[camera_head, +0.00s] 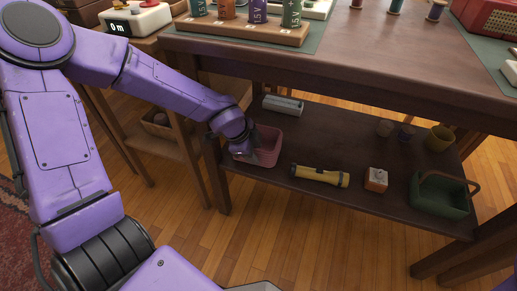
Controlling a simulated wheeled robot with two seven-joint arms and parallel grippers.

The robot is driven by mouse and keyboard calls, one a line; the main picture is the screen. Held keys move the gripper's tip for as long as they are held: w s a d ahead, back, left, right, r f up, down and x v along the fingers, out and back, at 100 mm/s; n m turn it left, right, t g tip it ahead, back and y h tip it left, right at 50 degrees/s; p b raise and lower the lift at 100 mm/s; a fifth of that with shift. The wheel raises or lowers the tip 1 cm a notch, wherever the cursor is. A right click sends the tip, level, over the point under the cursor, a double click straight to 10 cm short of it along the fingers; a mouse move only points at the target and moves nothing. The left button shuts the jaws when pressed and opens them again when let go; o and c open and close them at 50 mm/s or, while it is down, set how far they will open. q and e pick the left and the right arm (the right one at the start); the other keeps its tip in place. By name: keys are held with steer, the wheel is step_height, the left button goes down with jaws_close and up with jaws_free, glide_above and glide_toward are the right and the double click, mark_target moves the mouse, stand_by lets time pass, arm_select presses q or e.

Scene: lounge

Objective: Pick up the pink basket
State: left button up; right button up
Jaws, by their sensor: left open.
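The pink basket (268,148) sits on the lower shelf of the table, at the shelf's left end. My left arm reaches down from the left, and my left gripper (243,153) is at the basket's left side, overlapping it in the view. The gripper is open; its fingers are small and partly hidden, so I cannot tell whether they touch the basket. The basket's left part is hidden behind my gripper and wrist. My right gripper is out of view.
The lower shelf (335,150) also holds a grey box (283,105), a yellow flashlight (319,175), a small orange-and-white box (376,180), a green basket (440,196) and several cups. The tabletop (370,45) overhangs the shelf. A side stand (165,142) is at left.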

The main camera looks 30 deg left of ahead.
arm_select(q)
steer(key=shift+f+b, duration=0.25)
steer(key=shift+b, duration=0.15)
steer(key=shift+c, duration=0.3)
jaws_close()
